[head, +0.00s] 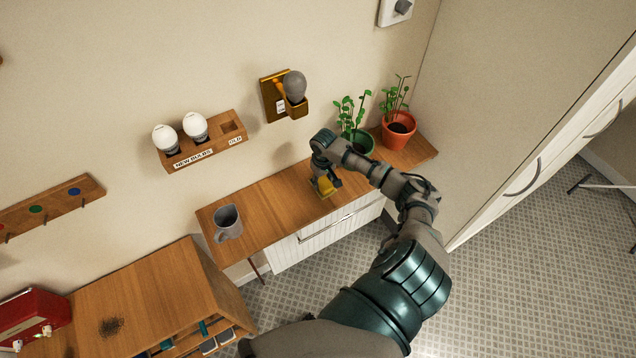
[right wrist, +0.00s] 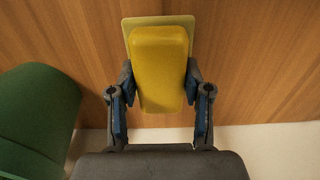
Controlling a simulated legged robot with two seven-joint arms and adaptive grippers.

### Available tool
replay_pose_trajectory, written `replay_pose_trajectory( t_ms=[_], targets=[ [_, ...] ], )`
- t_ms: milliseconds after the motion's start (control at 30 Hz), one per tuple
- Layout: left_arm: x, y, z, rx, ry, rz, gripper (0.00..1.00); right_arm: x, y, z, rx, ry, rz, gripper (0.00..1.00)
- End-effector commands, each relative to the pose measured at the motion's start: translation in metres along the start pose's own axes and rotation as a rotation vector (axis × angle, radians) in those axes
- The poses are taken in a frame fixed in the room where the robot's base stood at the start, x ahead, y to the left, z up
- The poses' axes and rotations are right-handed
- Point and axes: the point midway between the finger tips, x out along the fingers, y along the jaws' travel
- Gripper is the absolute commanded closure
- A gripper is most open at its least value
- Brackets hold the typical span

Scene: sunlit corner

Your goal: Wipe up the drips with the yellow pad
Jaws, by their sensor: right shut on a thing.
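The yellow pad (right wrist: 160,65) is held between the two fingers of my right gripper (right wrist: 160,88) in the right wrist view, over the wooden top. A paler flat edge shows around the pad's far end. I cannot tell whether the pad touches the wood. No drips can be made out on the sideboard. My left gripper is not in view.
A grey mug (head: 228,222) stands at the sideboard's left end. A green pot (head: 358,143) with a plant is close beside my right gripper, and a terracotta pot (head: 398,130) stands farther right. The wood between mug and gripper looks clear. A bulb holder (head: 203,144) hangs above.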

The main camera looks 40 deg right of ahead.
Motion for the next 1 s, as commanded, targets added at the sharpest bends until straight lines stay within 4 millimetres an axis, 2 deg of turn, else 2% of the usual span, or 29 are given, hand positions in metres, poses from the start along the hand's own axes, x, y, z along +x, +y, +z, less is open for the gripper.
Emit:
replay_pose_trajectory(
  t_ms=[167,500,767,1000],
  targets=[
    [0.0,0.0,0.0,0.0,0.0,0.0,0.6,0.0,-0.005,0.0,-0.001,-0.001,-0.001,0.89],
    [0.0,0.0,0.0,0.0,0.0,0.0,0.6,-0.001,-0.037,0.0,-0.002,0.0,-0.001,0.89],
    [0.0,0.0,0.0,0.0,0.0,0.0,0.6,-0.001,-0.047,0.0,-0.002,0.0,-0.001,0.89],
    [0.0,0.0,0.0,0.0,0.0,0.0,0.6,-0.002,-0.069,0.0,-0.002,0.001,-0.003,0.89]
  ],
)
